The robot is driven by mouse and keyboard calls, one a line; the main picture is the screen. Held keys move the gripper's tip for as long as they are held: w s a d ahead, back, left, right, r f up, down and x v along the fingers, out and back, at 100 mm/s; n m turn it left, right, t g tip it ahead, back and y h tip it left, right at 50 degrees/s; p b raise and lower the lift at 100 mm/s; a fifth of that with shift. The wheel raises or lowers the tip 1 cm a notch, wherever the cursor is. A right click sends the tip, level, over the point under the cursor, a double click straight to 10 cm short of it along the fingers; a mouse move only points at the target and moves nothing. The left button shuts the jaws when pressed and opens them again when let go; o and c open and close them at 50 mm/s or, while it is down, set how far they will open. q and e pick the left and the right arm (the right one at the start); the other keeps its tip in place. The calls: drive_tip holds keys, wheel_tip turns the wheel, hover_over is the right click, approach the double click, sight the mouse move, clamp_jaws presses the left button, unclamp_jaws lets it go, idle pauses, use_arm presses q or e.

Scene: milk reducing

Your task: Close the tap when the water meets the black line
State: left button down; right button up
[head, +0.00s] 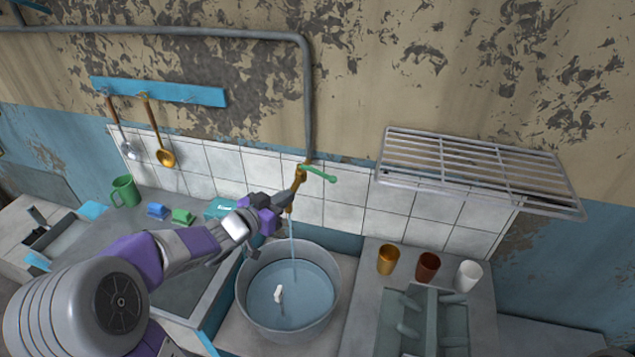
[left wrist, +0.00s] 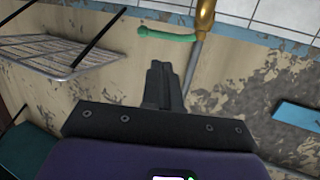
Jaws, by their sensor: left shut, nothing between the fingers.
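The brass tap (head: 298,180) sits at the end of the grey wall pipe and has a green handle (head: 318,173) pointing right. A thin stream of water (head: 292,240) runs from it into a round metal basin (head: 335,278). The basin holds water (head: 310,292) with a small white object (head: 278,293) in it. I cannot make out a black line. My left gripper (head: 284,199) is shut and empty, close beside the tap. In the left wrist view its closed fingers (left wrist: 160,82) point toward the green handle (left wrist: 165,34), with a small gap in the picture. My right gripper is not in view.
A wire rack (head: 480,168) juts from the wall at right. Several cups, including an orange one (head: 388,259), stand right of the basin near a grey-green rack (head: 425,318). A green mug (head: 125,191) stands at left. Ladles (head: 160,140) hang from a blue rail (head: 160,91).

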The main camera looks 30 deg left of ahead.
use_arm(q)
drive_tip(key=x, duration=1.2)
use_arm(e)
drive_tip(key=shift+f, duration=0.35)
use_arm(q)
drive_tip(key=w, duration=0.1)
drive_tip(key=w+d, duration=0.1)
drive_tip(key=w, duration=0.1)
drive_tip(key=shift+w+d+b, duration=0.1)
drive_tip(key=shift+d+b, duration=0.05)
drive_tip(key=shift+b, duration=0.25)
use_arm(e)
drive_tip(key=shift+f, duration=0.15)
use_arm(q)
drive_tip(key=shift+d+r, duration=0.1)
drive_tip(key=shift+s+d, duration=0.15)
drive_tip(key=shift+s, duration=0.2)
drive_tip(key=b, duration=0.1)
approach(327, 176)
drive_tip(key=s+d, duration=0.3)
drive_tip(key=s, duration=0.1)
drive_tip(key=shift+d+r, duration=0.35)
drive_tip(key=shift+r, duration=0.05)
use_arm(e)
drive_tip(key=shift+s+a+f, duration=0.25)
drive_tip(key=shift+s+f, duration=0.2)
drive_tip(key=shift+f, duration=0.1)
